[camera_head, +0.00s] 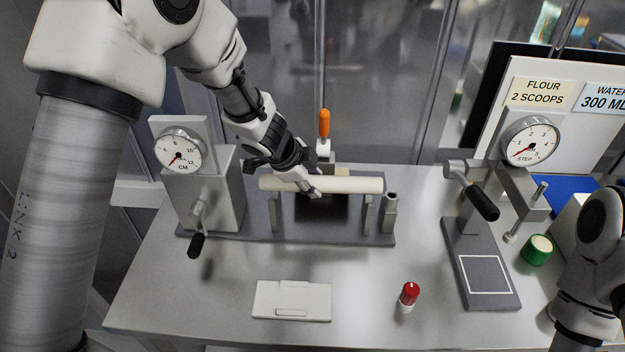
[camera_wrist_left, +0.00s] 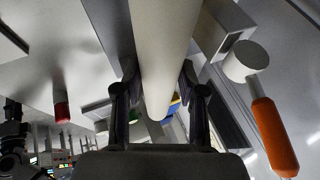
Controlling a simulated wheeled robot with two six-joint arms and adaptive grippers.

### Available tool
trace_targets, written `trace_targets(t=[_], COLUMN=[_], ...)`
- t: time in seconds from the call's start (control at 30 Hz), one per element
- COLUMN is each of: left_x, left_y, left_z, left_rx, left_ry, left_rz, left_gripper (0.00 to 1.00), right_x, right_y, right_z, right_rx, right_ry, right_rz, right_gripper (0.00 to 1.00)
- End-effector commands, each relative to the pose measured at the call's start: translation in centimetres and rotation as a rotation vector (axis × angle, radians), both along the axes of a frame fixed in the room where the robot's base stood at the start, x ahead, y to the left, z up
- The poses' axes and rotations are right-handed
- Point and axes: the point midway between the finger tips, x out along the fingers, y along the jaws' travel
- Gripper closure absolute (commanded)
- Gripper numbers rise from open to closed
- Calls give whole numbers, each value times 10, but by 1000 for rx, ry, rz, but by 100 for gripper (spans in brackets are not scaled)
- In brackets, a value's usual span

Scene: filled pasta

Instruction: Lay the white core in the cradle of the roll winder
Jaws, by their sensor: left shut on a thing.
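The white core (camera_head: 350,185) is a long pale cylinder, held roughly level along the roll winder (camera_head: 335,237). My left gripper (camera_head: 309,187) is shut on it left of its middle; in the left wrist view the core (camera_wrist_left: 160,45) passes between both fingers (camera_wrist_left: 158,100). The cradle's left upright (camera_head: 275,215) and right upright (camera_head: 368,214) stand below the core near its ends. The core is at or just above their tops; I cannot tell whether it touches. My right gripper is not in view, only part of that arm at the right edge.
A CM dial box (camera_head: 212,190) with a crank stands at the winder's left. An orange-handled tool (camera_head: 323,124) stands behind it. A STEP dial machine (camera_head: 480,260) stands right.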

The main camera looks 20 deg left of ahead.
Motion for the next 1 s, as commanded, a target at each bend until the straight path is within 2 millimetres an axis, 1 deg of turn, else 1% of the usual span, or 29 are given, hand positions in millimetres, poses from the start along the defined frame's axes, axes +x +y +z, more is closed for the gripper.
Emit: trace_targets(t=[0.03, 0.17, 0.47, 0.5, 0.57, 0.6, 0.87, 1.0], left_x=[0, 0, 0, 0, 0, 0, 0, -4], left_y=[0, 0, 0, 0, 0, 0, 0, 3], left_z=[-9, -18, -20, -20, -20, -20, -20, -12], left_rx=[0, 0, 0, 0, 0, 0, 0, 1], left_ry=[0, -1, -1, -1, -1, -1, 0, -1], left_rz=[0, 0, 0, 0, 0, 0, 0, 0], left_gripper=[100, 100, 100, 56, 35, 31, 31, 31], right_x=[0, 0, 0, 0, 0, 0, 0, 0], right_y=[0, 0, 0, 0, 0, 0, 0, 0], right_z=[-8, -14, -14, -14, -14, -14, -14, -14], right_rx=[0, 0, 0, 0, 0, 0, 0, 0], right_ry=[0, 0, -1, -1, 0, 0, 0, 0], right_rz=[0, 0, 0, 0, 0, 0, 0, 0], right_gripper=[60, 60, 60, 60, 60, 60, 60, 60])
